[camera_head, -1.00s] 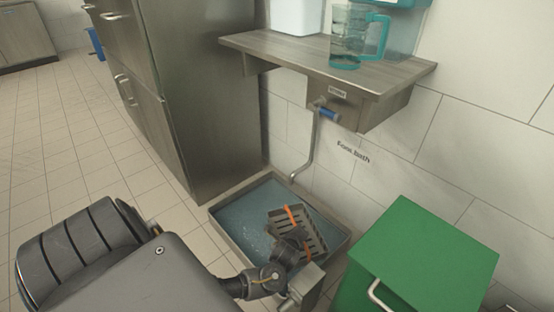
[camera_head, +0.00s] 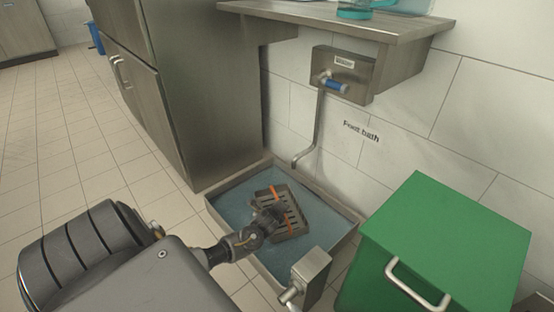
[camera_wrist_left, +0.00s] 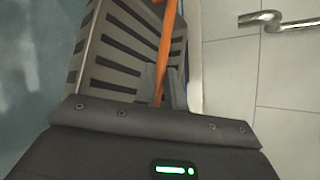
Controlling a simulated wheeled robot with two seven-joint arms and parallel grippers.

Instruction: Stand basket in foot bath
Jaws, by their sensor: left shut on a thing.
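The basket (camera_head: 292,211) is a grey slotted box with an orange handle or band. It is inside the outline of the foot bath (camera_head: 338,246), a shallow metal tray of bluish water on the floor, and looks tilted. I cannot tell whether it touches the bottom. My left gripper (camera_head: 268,214) is shut on the orange handle. In the left wrist view the basket (camera_wrist_left: 122,40) fills the upper left, and the fingers of my left gripper (camera_wrist_left: 163,84) close around the orange strip. My right gripper is not in view.
A tap pipe (camera_head: 318,125) comes down from a wall box behind the bath. A grey cabinet (camera_head: 205,90) stands left, a green bin (camera_head: 445,240) right. A metal fitting (camera_head: 311,272) sits at the bath's front edge.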

